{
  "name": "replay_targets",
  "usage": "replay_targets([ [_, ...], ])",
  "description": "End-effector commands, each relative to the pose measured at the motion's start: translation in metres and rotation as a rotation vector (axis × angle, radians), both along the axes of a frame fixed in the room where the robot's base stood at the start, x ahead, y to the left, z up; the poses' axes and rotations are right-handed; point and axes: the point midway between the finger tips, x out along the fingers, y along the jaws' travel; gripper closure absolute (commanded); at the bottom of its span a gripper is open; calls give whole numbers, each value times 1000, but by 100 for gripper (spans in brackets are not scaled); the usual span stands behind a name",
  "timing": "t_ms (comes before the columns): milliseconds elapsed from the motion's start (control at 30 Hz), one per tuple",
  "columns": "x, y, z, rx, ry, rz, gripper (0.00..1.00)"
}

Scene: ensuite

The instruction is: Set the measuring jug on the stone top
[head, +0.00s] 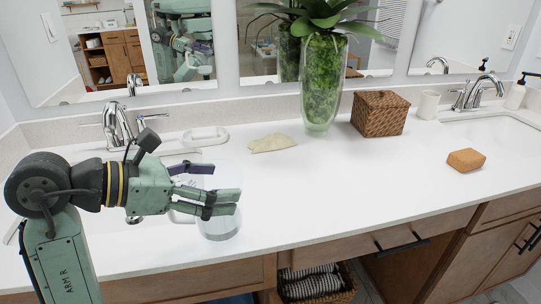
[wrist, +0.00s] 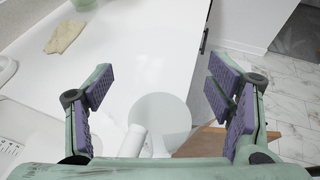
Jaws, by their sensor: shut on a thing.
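The measuring jug (head: 220,226) is clear and see-through, and stands out faintly against the white in the head view. In the wrist view the jug (wrist: 165,110) shows as a pale round shape between the fingers, with a whitish handle-like part at its lower left. My gripper (head: 213,188) is shut on the jug, its purple-padded fingers (wrist: 160,95) spread to the jug's width. The jug looks upright over the front left of the white stone top (head: 335,195), near the left sink. I cannot tell whether its base touches the top.
A folded cloth (head: 273,143), a glass vase with a plant (head: 323,85), a wicker box (head: 380,112), a cup (head: 428,104) and an orange-brown sponge or soap (head: 466,160) stand on the top. The left tap (head: 117,125) is behind my gripper. The middle front is clear.

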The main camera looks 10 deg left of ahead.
Motion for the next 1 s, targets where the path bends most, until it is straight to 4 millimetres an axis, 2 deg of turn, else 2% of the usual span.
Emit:
replay_targets([
  [400,101,-13,-6,-1,3,-3,78],
  [533,128,-16,-9,-2,1,-1,78],
  [700,145,-18,-12,-1,-1,0,78],
  [867,147,-17,-21,-2,1,1,78],
  [1000,147,-17,-39,-4,3,3,78],
])
